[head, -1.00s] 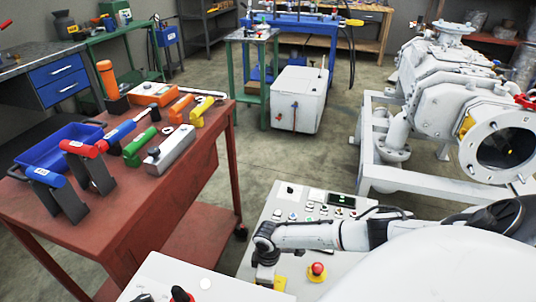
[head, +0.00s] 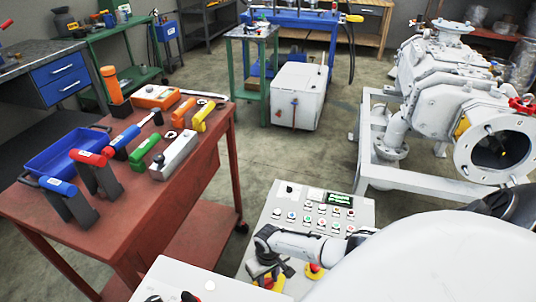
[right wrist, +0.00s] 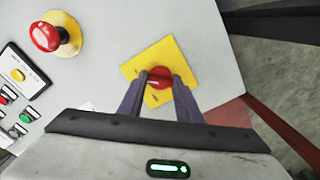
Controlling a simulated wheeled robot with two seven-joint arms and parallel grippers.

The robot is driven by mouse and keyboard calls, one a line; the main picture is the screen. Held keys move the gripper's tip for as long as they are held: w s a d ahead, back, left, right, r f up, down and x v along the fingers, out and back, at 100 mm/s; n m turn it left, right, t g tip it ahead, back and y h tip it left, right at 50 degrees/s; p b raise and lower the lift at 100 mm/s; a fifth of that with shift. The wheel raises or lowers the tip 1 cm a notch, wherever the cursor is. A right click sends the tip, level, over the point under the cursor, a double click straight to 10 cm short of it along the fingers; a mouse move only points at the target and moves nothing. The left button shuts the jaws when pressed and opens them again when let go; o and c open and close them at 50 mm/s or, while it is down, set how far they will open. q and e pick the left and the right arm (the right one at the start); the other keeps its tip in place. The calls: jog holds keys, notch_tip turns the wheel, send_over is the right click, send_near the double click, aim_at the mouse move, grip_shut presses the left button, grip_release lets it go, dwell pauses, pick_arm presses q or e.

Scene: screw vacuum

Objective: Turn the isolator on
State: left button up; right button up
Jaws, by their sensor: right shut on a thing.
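The isolator is a red rotary knob (right wrist: 160,77) on a square yellow plate (right wrist: 138,67) on the grey control panel. My right gripper (right wrist: 159,80) has its two dark fingers closed around the knob in the right wrist view. In the head view my right gripper (head: 268,277) is low over the near part of the control panel (head: 290,203), with a bit of the yellow plate showing under it. My left gripper is not in view.
A red emergency stop button (right wrist: 45,36) on a yellow base is beside the isolator. Several buttons and a lit green display (head: 338,197) are farther back on the panel. A red tool table (head: 130,215) stands to the left, and a large white pump (head: 450,85) stands to the right.

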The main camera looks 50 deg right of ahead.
aim_at(268, 280)
jog(key=shift+m, duration=0.6)
jog(key=o, duration=1)
jog(key=shift+o, duration=0.2)
notch_tip(268, 280, up, 10)
jog(key=p, duration=0.4)
jog(key=shift+r+p, duration=0.2)
jog(key=shift+p, duration=0.2)
